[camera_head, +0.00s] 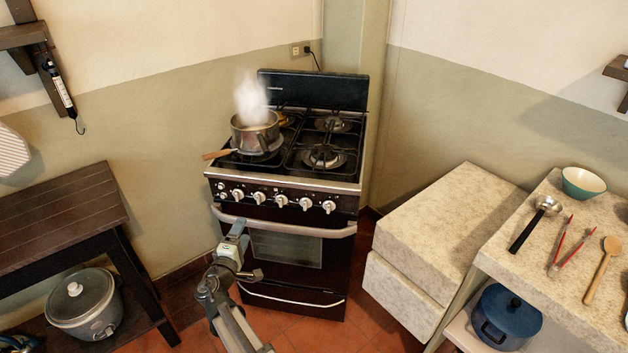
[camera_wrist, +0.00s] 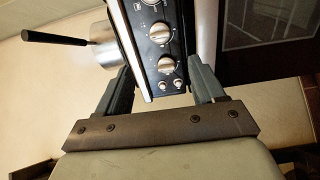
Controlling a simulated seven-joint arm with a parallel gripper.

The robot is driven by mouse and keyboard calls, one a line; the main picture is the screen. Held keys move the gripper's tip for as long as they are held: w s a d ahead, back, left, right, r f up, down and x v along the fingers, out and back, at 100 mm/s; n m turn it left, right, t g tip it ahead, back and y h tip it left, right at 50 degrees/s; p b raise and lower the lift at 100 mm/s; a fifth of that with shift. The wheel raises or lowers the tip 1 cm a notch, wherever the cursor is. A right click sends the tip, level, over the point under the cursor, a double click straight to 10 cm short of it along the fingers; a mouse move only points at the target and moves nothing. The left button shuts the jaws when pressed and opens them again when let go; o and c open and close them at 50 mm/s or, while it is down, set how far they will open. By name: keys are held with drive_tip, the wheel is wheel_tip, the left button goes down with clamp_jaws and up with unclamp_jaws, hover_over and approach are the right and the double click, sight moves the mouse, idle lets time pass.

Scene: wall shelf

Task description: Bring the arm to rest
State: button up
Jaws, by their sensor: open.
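My gripper (camera_head: 238,229) is in front of the stove, near the left end of the oven handle in the head view. In the wrist view my gripper (camera_wrist: 163,84) is open, with its two fingers apart and nothing held between them. The stove's control panel with knobs (camera_wrist: 160,34) shows beyond and between the fingers. My arm reaches up from the bottom middle of the head view, bent at a joint. I cannot tell the exact gap between gripper and stove front.
A steaming pot (camera_head: 257,132) sits on the stove (camera_head: 290,186), its handle jutting left; the pot (camera_wrist: 101,50) also shows in the wrist view. A dark wooden table (camera_head: 60,225) stands left, a stone counter (camera_head: 455,222) right. Floor (camera_head: 290,325) shows around my arm.

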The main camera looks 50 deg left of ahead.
drive_tip(key=w+d+f+m+g+h, duration=0.2)
drive_tip(key=d+f+m+g+h, duration=0.4)
drive_tip(key=d+f, duration=1)
drive_tip(key=w+d+f+m+g+h, duration=0.2)
drive_tip(key=d+f+m+g+h, duration=0.25)
drive_tip(key=d+f+h, duration=1.05)
drive_tip(key=w+d+f+m+g+y, duration=0.2)
drive_tip(key=d+m+g+y, duration=0.15)
drive_tip(key=d, duration=1.25)
drive_tip(key=w+d+f+m+g+y, duration=0.1)
drive_tip(key=d+f+m+g+y, duration=0.25)
drive_tip(key=d, duration=1.15)
drive_tip(key=s+d+f+m+g+y, duration=0.1)
drive_tip(key=d+m, duration=0.3)
drive_tip(key=d, duration=0.7)
drive_tip(key=s+d+f+m+g+y, duration=0.1)
drive_tip(key=s+d+m+g, duration=0.1)
drive_tip(key=d, duration=0.9)
drive_tip(key=shift+s+f+m, duration=0.4)
drive_tip(key=shift+s+m, duration=0.1)
drive_tip(key=shift+m, duration=0.75)
